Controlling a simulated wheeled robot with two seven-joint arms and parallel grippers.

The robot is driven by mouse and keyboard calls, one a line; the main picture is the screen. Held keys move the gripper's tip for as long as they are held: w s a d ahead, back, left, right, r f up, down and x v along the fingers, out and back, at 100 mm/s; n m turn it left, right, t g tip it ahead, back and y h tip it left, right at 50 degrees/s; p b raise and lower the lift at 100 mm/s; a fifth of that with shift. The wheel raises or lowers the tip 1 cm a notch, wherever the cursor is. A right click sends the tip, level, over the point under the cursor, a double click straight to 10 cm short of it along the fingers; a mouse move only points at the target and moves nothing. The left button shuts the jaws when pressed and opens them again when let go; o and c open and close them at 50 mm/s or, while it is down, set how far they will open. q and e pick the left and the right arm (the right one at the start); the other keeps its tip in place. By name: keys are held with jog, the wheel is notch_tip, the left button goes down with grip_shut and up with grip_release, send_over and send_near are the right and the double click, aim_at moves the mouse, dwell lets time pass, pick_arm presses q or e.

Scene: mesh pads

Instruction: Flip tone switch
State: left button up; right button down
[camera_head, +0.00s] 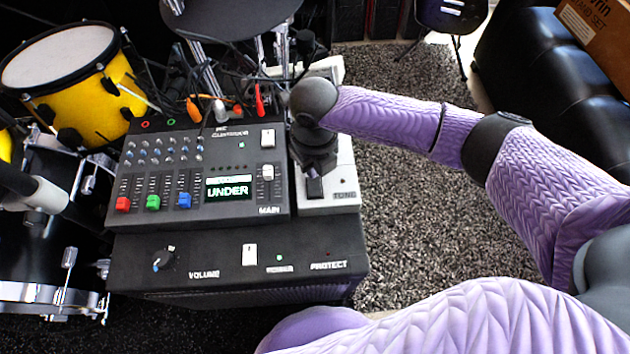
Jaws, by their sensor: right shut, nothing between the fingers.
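The tone unit (345,205) is a pale box with the label "TONE", standing at the right of the black mixer. A dark switch (314,189) sits on its top face, left of the label. My right gripper (314,173) is dark and points down over this box, with its tips right at the switch. It is shut and empty. Whether the tips touch the switch cannot be told. The gripper and wrist hide the middle of the box. My left gripper is not in view.
The mixer (130,185) has coloured sliders and a display reading "UNDER". Below it is a black amplifier (215,285) with a volume knob and a white switch. Cables lie behind. A yellow drum (65,80) stands at left; grey carpet (410,240) lies open at right.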

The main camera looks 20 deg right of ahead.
aim_at(314, 187)
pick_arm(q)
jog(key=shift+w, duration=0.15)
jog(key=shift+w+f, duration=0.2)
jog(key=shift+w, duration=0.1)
pick_arm(e)
jog(key=shift+f, duration=0.1)
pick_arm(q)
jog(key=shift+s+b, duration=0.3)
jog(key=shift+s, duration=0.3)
pick_arm(e)
jog(key=shift+f, duration=0.5)
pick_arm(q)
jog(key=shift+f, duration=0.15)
pick_arm(e)
jog(key=shift+f, duration=0.2)
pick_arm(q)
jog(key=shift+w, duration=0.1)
pick_arm(e)
jog(key=shift+f, duration=0.25)
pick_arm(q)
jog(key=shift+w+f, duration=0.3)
pick_arm(e)
jog(key=shift+f, duration=0.1)
